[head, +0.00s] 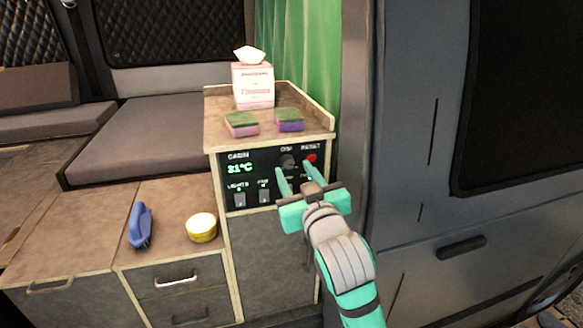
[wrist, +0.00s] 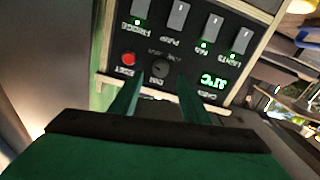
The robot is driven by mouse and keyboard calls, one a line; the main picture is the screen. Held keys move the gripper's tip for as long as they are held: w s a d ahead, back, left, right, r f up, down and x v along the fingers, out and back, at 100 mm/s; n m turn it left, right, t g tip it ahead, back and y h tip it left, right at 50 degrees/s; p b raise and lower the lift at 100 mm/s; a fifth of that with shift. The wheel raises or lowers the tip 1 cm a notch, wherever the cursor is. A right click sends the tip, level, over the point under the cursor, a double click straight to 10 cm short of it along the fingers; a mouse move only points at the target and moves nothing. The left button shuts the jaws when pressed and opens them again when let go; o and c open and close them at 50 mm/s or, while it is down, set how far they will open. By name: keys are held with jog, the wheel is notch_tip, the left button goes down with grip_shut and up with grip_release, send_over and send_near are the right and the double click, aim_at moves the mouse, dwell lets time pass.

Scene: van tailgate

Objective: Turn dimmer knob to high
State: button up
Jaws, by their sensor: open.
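The dark round dimmer knob (head: 288,160) sits on the black control panel (head: 246,184), under a "DIM" label and left of the red reset button (head: 311,158). In the wrist view, which is upside down, the knob (wrist: 160,68) shows just beyond and between my two fingertips. My gripper (head: 293,171) is open and empty, its green fingers pointing at the panel just below the knob in the head view. The fingers (wrist: 160,90) do not appear to touch the knob. I cannot read the knob's pointer clearly. My gripper hides part of the panel's lower right.
Rocker switches (head: 239,200) sit low on the panel beneath a green temperature display (head: 241,168). Two sponges (head: 242,124) and a tissue box (head: 253,86) stand on the cabinet top. A blue brush (head: 140,226) and yellow tin (head: 202,228) lie on the lower counter. The van's side (head: 420,150) is close on the right.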

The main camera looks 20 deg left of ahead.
jog(key=v, duration=0.8)
jog(key=shift+w, duration=0.1)
jog(key=s+d+f+m+t+h, duration=0.1)
jog(key=s+d+f+m+h, duration=0.2)
jog(key=f, duration=0.6)
jog(key=s+d+f+m+t+h, duration=0.1)
jog(key=s+d+f+m+h, duration=0.3)
jog(key=f, duration=0.6)
jog(key=s+f+m+t+h, duration=0.1)
jog(key=s+f+m, duration=0.1)
jog(key=f+m, duration=0.5)
jog(key=s+d+f+n+g, duration=0.1)
jog(key=s+f, duration=0.3)
jog(key=s, duration=0.5)
jog(key=s+d+f+n+h, duration=0.1)
jog(key=s+d+f+n, duration=0.1)
jog(key=s+f, duration=0.3)
jog(key=s+d+f+n+g+h, duration=0.1)
jog(key=s+f, duration=0.4)
jog(key=s, duration=0.8)
jog(key=shift+d+f+n+g, duration=0.25)
jog(key=shift+d+n, duration=0.45)
jog(key=shift+d, duration=0.35)
